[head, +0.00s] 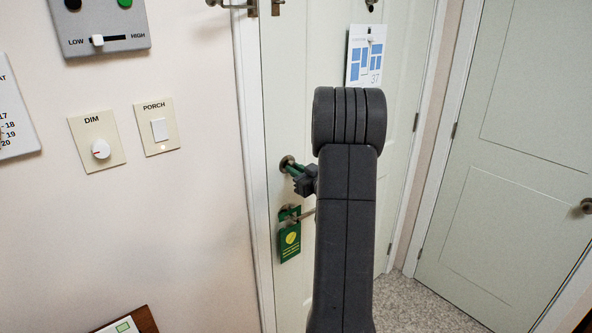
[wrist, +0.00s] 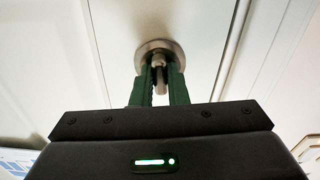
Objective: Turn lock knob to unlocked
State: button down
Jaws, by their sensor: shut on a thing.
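The lock knob (head: 286,162) is on the pale door, above the door handle. In the wrist view it is a round metal plate (wrist: 158,46) with a small turn piece (wrist: 159,61) standing out from it. My gripper (head: 294,170) is at the knob, with its green fingers on either side of the turn piece. In the wrist view my gripper (wrist: 160,76) is shut on the turn piece. The fingers partly hide the knob, and I cannot tell its lock position.
A green tag (head: 289,236) hangs from the door handle (head: 302,216) just below. A paper calendar (head: 366,55) hangs higher on the door. A dimmer plate (head: 97,141), porch switch (head: 157,126) and slider panel (head: 100,28) are on the left wall. Another door (head: 512,150) is at right.

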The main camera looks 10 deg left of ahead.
jog(key=shift+m, duration=0.6)
jog(key=c, duration=1.4)
grip_release()
jog(key=shift+c, duration=0.2)
jog(key=shift+d, duration=0.1)
jog(key=b+v, duration=0.2)
jog(key=v, duration=1.1)
jog(key=shift+s+d, duration=0.25)
